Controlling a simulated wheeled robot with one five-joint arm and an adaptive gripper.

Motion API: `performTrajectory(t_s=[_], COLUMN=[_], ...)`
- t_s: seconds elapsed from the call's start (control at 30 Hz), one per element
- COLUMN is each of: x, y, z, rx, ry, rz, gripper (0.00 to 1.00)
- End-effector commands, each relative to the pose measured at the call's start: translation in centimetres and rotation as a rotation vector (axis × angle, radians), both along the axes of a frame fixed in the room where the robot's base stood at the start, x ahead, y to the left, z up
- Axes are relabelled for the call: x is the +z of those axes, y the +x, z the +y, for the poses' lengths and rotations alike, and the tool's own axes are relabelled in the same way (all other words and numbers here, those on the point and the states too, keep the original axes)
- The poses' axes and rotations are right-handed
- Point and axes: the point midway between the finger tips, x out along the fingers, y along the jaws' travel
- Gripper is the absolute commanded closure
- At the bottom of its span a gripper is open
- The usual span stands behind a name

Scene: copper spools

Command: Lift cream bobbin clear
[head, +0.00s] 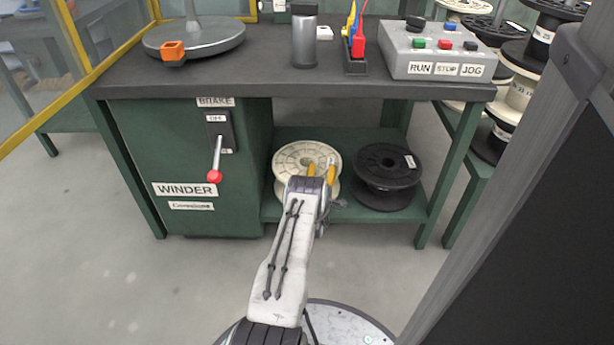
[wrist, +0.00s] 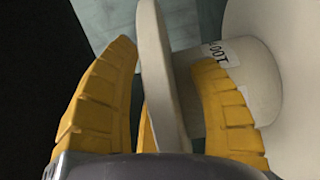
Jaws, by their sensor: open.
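The cream bobbin (head: 300,155) stands on the green lower shelf (head: 345,212) of the workbench, left of a black spool. My gripper (head: 321,170) is in front of it, and my arm hides part of its lower front. In the wrist view the yellow fingers of my gripper (wrist: 165,95) are open. The rim of the cream bobbin's flange (wrist: 158,70) lies between the fingers. The right finger reaches in beside the hub, where a white label (wrist: 215,52) shows. A gap shows between the left finger and the flange. Whether the right finger touches the bobbin cannot be told.
The black spool (head: 385,175) stands close on the right on the same shelf. The dark bench top (head: 260,82) overhangs the shelf. A green winder cabinet (head: 195,190) with a red-knobbed brake lever (head: 215,165) bounds the left. The floor in front is clear.

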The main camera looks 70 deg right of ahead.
Motion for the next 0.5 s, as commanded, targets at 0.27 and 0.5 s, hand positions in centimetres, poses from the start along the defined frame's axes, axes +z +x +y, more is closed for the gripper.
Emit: performTrajectory(t_s=[0.27, 0.5], x=[-0.03, -0.04], y=[0.0, 0.0], z=[0.02, 0.02], rx=[0.0, 0.0], ry=[0.0, 0.0], rz=[0.0, 0.0], gripper=[0.69, 0.91])
